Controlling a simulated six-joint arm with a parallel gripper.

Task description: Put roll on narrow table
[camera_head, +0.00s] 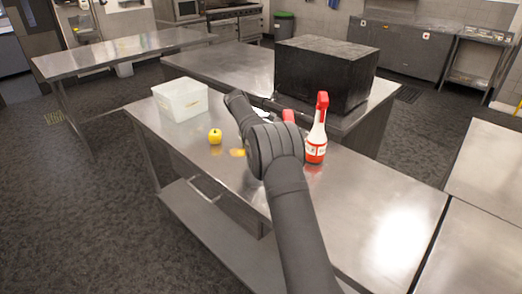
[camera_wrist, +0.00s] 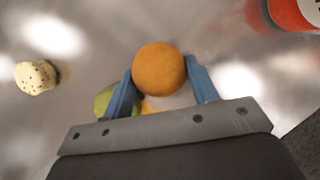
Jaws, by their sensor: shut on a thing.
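My gripper (camera_wrist: 160,78) has its two blue fingers shut on a round, smooth orange-brown thing (camera_wrist: 159,68) in the wrist view. I cannot tell whether this is the roll. A green thing (camera_wrist: 103,100) shows partly behind the left finger. A pale, dark-speckled rounded thing (camera_wrist: 36,77) lies on the metal top to the left, apart from the gripper. In the head view my arm hides the gripper and what it holds. A long, narrow metal table (camera_head: 125,56) stands at the back left, apart from the work table.
The metal work table (camera_head: 375,205) bears a white bin (camera_head: 181,100), a yellow fruit-like thing (camera_head: 215,136) and a red-and-white spray bottle (camera_head: 316,140) close right of my arm. A large black box (camera_head: 325,75) stands behind. A floor gap separates the narrow table.

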